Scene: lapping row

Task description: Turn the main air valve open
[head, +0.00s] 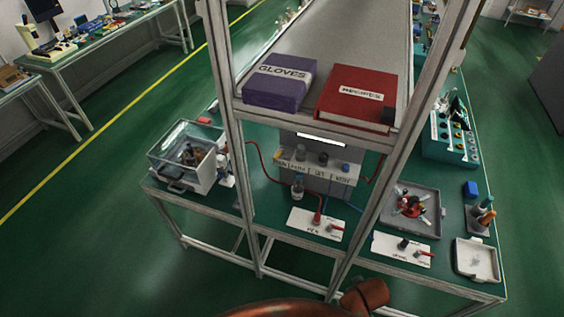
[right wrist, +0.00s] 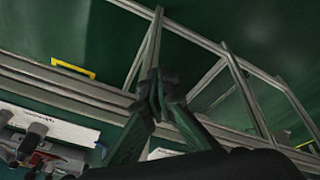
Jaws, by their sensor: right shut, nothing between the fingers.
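Two white valve plates lie on the front of the green bench in the head view. One plate (head: 300,216) carries a red fitting and a small red lever (head: 336,228). The other plate (head: 388,242), further right, carries a dark knob (head: 403,243) and a red lever (head: 424,253). Their lettering is too small to tell which is the main air valve. My right gripper (right wrist: 158,88) is shut and empty in the right wrist view. A white plate (right wrist: 70,129) with a grey knob and red part shows left of it, apart from the fingers. My left gripper is out of view.
Grey frame posts rise from the bench before the plates. A shelf above holds a purple GLOVES box (head: 278,84) and a red box (head: 353,95). A clear-lidded bin (head: 187,158) stands left. A grey tray (head: 425,198) and white tray (head: 465,270) are right.

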